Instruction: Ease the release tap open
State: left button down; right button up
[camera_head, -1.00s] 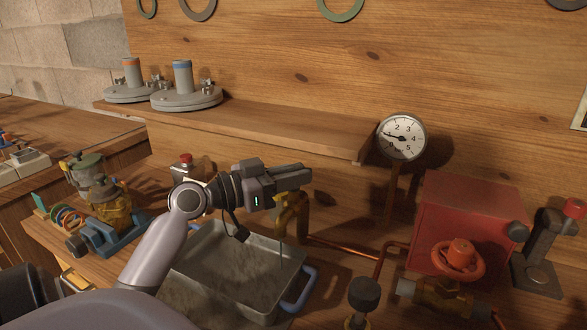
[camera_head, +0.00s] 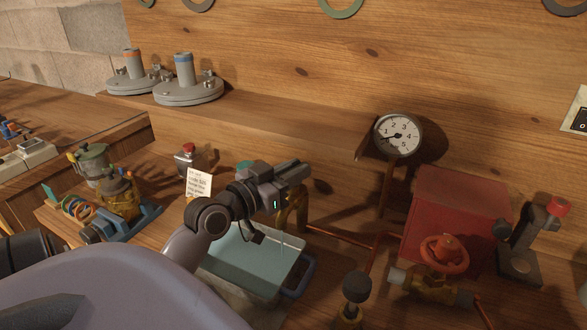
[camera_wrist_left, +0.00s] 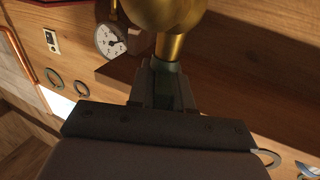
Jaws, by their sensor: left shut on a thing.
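The release tap is a brass fitting (camera_head: 291,208) above the tray at the bench's back. It also shows as a large brass body (camera_wrist_left: 165,15) with a stem in the left wrist view. My left gripper (camera_head: 302,171) is at the top of the tap, shut on its handle. In the left wrist view the fingers (camera_wrist_left: 163,82) close just at the brass stem, and most of the handle is hidden between them. A tray (camera_head: 303,280) under the tap holds pale blue-green liquid. My right gripper is not in view.
A pressure gauge (camera_head: 398,135) stands on a pipe to the right, its needle low. A red box (camera_head: 455,215) with a red handwheel (camera_head: 445,254) is farther right. A black-knobbed valve (camera_head: 356,286) is in front. A written card (camera_head: 199,183) stands left of the gripper.

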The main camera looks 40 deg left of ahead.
pick_arm(q)
jog(key=c, duration=1.1)
grip_release()
jog(key=shift+s+a+b, duration=0.15)
jog(key=shift+s+b, duration=0.7)
jog(key=shift+s, duration=2.7)
